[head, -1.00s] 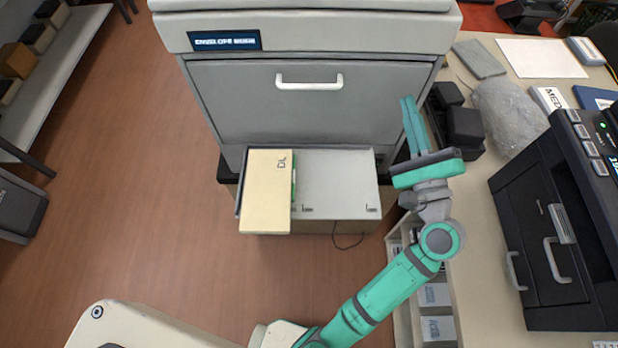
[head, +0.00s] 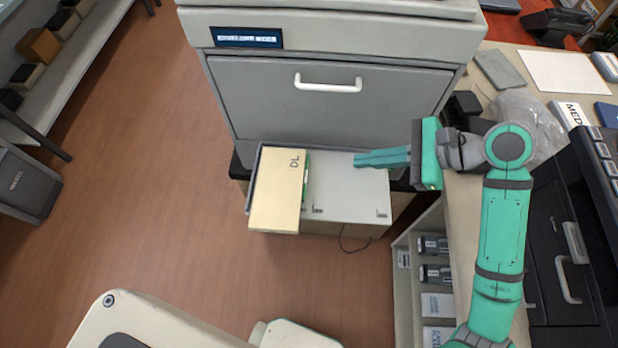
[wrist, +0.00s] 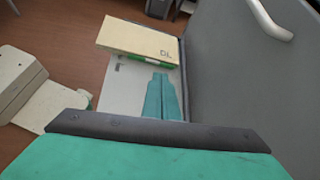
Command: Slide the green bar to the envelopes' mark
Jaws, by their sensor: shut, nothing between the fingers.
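A stack of cream envelopes marked "DL" (head: 277,190) lies at the left of a light grey tray (head: 345,200) that juts from the front of the printer. The green bar (head: 306,180) shows as a thin strip along the envelopes' right side; most of it is hidden. In the wrist view the green bar (wrist: 162,64) runs along the envelopes' near edge. My gripper (head: 358,160) is shut and empty, over the right part of the tray, to the right of the bar and apart from it. Its closed fingers (wrist: 160,80) point toward the envelopes in the wrist view.
The grey printer (head: 330,100) with a white drawer handle stands behind the tray. A desk with a black printer (head: 570,240) is at the right, and a shelf unit (head: 430,260) stands below it.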

